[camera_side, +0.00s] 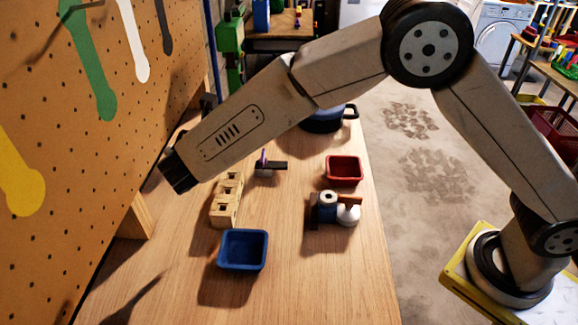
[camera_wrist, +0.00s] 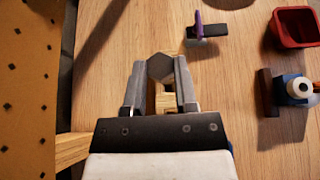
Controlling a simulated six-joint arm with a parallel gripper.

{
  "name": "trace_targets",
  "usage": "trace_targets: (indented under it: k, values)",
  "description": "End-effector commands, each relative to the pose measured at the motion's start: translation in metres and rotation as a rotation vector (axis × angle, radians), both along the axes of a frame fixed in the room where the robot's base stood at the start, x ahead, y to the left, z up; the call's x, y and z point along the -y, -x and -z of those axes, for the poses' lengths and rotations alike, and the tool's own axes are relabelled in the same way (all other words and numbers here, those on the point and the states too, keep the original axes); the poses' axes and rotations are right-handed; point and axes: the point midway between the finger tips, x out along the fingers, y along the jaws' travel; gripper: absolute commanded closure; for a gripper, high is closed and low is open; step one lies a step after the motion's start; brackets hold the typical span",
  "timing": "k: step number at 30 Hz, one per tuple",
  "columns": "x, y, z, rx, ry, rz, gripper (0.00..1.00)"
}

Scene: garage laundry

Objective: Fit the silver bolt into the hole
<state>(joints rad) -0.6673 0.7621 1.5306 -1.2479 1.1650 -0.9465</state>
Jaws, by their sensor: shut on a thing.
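The silver bolt (camera_wrist: 160,67) shows its six-sided grey head between the fingertips of my gripper (camera_wrist: 160,80) in the wrist view. My gripper is shut on it. The bolt's shank is hidden. In the side view my gripper (camera_side: 178,174) is above and to the left of a pale wooden block (camera_side: 226,205) with several square-looking holes in its top. I cannot make out the bolt in the side view. In the wrist view part of the block (camera_wrist: 164,103) shows between the fingers, below the bolt, mostly hidden. The bolt appears apart from the block.
A blue bin (camera_side: 242,250) stands in front of the block. A red bin (camera_side: 344,170), a dark pot (camera_side: 325,120), a dark clamp-like item with purple (camera_side: 265,167) and a blue-and-white spool (camera_side: 328,207) are to the right. A pegboard (camera_side: 80,150) borders the bench on the left.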

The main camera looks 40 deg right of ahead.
Motion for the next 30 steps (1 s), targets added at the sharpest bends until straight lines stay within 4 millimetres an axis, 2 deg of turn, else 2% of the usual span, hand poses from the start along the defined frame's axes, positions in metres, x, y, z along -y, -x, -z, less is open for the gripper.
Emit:
trace_targets:
  k: [11,30]
  values:
    - [0.000,0.000,0.006,0.000,0.000,0.000,1.00]
    - [0.000,0.000,0.032,0.000,0.000,0.000,1.00]
